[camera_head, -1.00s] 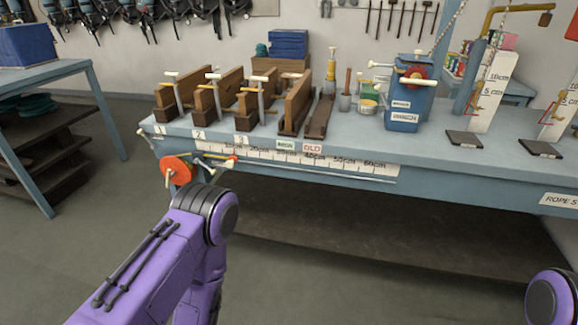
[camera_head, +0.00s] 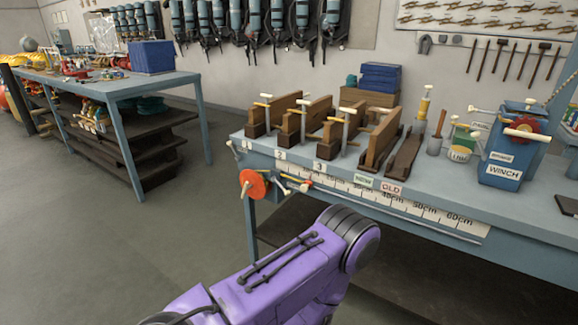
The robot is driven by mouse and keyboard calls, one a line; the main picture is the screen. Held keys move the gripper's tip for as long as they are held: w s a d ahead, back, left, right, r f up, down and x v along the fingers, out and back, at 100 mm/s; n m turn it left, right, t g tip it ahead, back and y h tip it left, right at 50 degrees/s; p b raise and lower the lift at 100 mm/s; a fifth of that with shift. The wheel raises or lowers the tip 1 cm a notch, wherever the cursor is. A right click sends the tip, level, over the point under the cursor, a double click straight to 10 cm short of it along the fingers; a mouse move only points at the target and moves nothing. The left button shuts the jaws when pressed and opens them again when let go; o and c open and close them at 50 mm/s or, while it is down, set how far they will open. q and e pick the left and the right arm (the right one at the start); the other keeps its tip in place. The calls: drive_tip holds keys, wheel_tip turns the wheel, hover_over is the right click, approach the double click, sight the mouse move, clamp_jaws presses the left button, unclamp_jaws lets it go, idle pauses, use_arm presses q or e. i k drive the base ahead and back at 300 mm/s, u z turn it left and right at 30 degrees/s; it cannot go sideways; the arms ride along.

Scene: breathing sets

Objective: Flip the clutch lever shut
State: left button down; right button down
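The blue box labelled WINCH (camera_head: 511,150) stands at the right of the workbench. It has a red round part (camera_head: 527,125) on its upper side and white-ended handles at its top; a white-handled lever (camera_head: 520,134) crosses in front of the red part. I cannot tell which handle is the clutch lever, or whether it is open or shut. My purple left arm rises from the bottom of the view, below the bench front. Neither gripper shows.
The blue workbench (camera_head: 400,217) carries several clamped wooden blocks, a screwdriver-like yellow tool (camera_head: 423,103) and a tin (camera_head: 459,154). An orange disc (camera_head: 253,185) sticks out at its left front corner. Another table (camera_head: 115,88) stands at the left. Floor between them is clear.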

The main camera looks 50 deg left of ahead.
sight(281, 186)
drive_tip(key=i, duration=1.05)
drive_tip(key=u, duration=1.95)
